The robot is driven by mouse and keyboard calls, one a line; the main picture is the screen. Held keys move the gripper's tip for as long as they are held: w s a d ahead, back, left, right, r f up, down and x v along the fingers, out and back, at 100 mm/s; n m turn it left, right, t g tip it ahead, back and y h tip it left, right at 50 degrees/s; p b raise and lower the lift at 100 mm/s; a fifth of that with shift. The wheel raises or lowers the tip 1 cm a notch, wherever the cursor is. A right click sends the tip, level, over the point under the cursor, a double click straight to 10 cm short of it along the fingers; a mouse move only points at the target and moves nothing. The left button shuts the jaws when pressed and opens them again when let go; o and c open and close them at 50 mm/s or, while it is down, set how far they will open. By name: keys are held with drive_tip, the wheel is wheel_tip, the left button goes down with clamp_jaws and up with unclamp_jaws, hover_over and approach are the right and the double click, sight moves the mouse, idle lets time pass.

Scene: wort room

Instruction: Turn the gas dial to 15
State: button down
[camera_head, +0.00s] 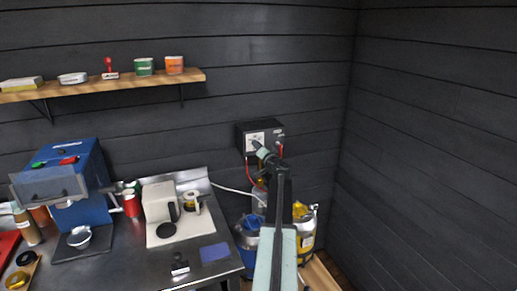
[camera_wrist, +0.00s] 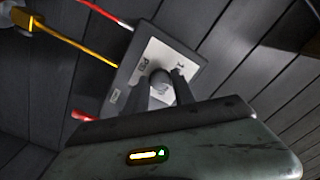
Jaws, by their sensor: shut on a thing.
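The gas dial (camera_wrist: 160,77) is a small grey knob on a white face plate in the wrist view. The plate is on a dark control box (camera_head: 273,131) fixed to the wall in the head view. The fingers hide much of the plate.
Red and yellow hoses (camera_wrist: 75,40) run to the box in the wrist view. Below it stand a blue container (camera_head: 247,232) and a yellow one (camera_head: 305,232), partly behind my arm. A metal counter (camera_head: 130,262) with equipment lies left. The right wall is bare.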

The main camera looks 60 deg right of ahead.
drive_tip(key=shift+m, duration=0.4)
drive_tip(key=c, duration=1.1)
unclamp_jaws()
drive_tip(key=v, duration=0.7)
drive_tip(key=shift+s+a, duration=0.25)
drive_tip(key=shift+a, duration=0.05)
